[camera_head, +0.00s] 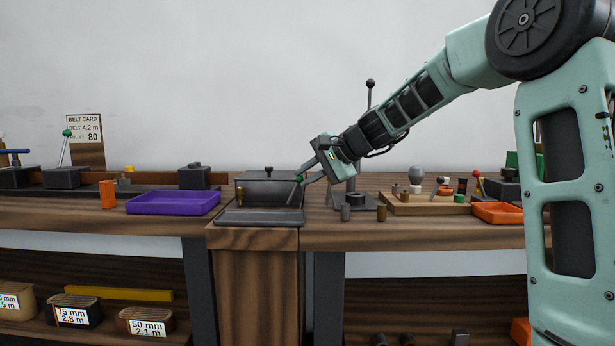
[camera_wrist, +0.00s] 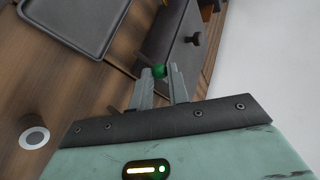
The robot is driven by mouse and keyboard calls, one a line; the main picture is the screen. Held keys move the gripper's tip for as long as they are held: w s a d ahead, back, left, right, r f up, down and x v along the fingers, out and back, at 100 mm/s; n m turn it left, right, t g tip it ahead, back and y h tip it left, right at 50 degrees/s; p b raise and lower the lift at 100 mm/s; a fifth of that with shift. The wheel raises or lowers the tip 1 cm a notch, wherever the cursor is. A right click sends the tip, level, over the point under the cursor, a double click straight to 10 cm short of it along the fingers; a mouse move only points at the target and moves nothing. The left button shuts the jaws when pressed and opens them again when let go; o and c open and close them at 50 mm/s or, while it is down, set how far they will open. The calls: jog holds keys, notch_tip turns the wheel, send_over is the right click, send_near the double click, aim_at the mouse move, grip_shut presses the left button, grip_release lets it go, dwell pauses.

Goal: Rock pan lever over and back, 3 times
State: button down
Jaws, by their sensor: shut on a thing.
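A small green knob (camera_head: 298,178) shows at my fingertips, beside the right end of a dark lidded box. My gripper (camera_head: 304,178) reaches down to it from the upper right. In the wrist view the green knob (camera_wrist: 159,70) sits between the two fingertips of my gripper (camera_wrist: 161,73), which are shut on it. The dark box (camera_head: 268,190) stands on the bench behind a flat dark tray (camera_head: 260,217).
A purple tray (camera_head: 173,203) lies left of the box. A tall black-knobbed lever (camera_head: 370,84) stands behind my wrist. Another green-knobbed lever (camera_head: 67,133) is far left. Small cylinders (camera_head: 381,213) and a wooden board (camera_head: 430,208) crowd the right.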

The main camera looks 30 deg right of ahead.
jog(key=c, duration=1.3)
grip_release()
jog(key=shift+f, duration=0.1)
jog(key=p+v, duration=0.2)
jog(key=v, duration=1.5)
jog(key=shift+s+r+p, duration=0.15)
jog(key=shift+r+p, duration=0.05)
jog(key=shift+p, duration=0.2)
